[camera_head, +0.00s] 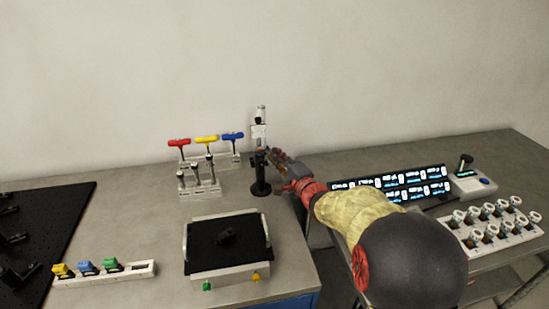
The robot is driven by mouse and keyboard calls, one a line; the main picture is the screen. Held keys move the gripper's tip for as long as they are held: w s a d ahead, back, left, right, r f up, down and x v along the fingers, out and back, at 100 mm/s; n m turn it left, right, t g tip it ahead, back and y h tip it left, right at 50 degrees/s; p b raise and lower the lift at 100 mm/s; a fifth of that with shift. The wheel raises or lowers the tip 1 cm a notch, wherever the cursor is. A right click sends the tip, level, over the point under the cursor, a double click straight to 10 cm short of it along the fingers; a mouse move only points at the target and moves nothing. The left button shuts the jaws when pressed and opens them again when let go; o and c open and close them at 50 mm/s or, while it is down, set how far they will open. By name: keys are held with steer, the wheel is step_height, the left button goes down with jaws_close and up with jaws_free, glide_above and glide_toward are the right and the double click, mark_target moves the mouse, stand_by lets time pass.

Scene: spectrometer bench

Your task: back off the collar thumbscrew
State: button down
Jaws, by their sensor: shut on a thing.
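A black post stand (261,176) with a round base stands on the bench, right of the handled tools. It carries a collar near mid-height and an upright pale, clear-topped piece (259,131) above. My gripper (270,154) reaches in from the right and meets the stand at collar height. Its jaws are shut on the collar thumbscrew, which is too small and too covered by the fingers to make out. My arm hides the bench just right of the stand.
Red, yellow and blue T-handled tools (206,139) stand in a rack at left, with a smaller rack (199,189) before them. A black-topped tray (228,270) lies in front. At right are lit displays (395,184) and a vial rack (494,229).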

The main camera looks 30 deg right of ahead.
steer(key=c, duration=1.8)
jaws_free()
steer(key=s, duration=1.2)
steer(key=shift+d+r, duration=0.1)
steer(key=shift+r, duration=0.1)
